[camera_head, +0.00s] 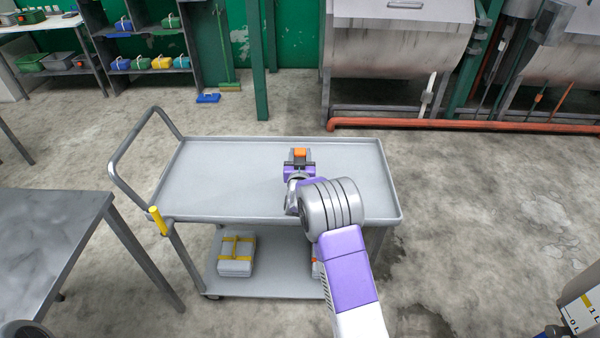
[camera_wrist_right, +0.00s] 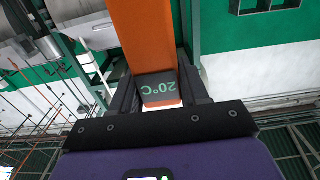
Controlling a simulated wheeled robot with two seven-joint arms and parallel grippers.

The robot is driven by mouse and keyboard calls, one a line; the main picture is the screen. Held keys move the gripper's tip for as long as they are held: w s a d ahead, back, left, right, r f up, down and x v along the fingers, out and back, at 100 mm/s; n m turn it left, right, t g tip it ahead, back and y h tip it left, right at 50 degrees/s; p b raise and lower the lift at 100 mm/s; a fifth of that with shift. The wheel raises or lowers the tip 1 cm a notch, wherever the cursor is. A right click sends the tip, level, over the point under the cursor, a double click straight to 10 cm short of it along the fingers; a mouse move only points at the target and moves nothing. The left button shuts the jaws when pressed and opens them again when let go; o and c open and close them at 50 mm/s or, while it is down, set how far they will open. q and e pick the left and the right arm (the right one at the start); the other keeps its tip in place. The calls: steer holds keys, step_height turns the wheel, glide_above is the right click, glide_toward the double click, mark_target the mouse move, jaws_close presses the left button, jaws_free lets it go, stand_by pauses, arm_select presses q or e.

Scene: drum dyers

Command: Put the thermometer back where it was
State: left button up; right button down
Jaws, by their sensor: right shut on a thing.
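The thermometer is an orange bar (camera_wrist_right: 148,35) with a dark display reading 20°C, upside down in the right wrist view. In the head view its orange end (camera_head: 299,153) shows above the grey cart's top tray (camera_head: 230,180). My right gripper (camera_head: 299,164) is shut on the thermometer, with a dark finger on each side of it in the wrist view. The gripper is over the middle to right part of the tray. I cannot tell its height above the tray. The thermometer's far end is out of the wrist view. My left gripper is not in view.
A yellow upright piece (camera_head: 157,220) is at the cart's left front corner. A strapped pale box (camera_head: 236,256) lies on the lower shelf. A metal table (camera_head: 45,235) stands at left, drum machines (camera_head: 400,40) behind, and shelves with colored boxes (camera_head: 150,62) at back left.

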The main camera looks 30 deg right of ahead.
step_height(320, 180, down, 4)
steer(key=shift+f+b, duration=0.15)
steer(key=shift+b, duration=0.35)
steer(key=shift+f, duration=0.1)
steer(key=c, duration=0.6)
jaws_free()
steer(key=shift+o, duration=0.2)
steer(key=shift+r, duration=0.2)
steer(key=p+v, duration=0.1)
steer(key=v, duration=1.1)
steer(key=shift+s+p, duration=0.1)
steer(key=shift+p, duration=0.2)
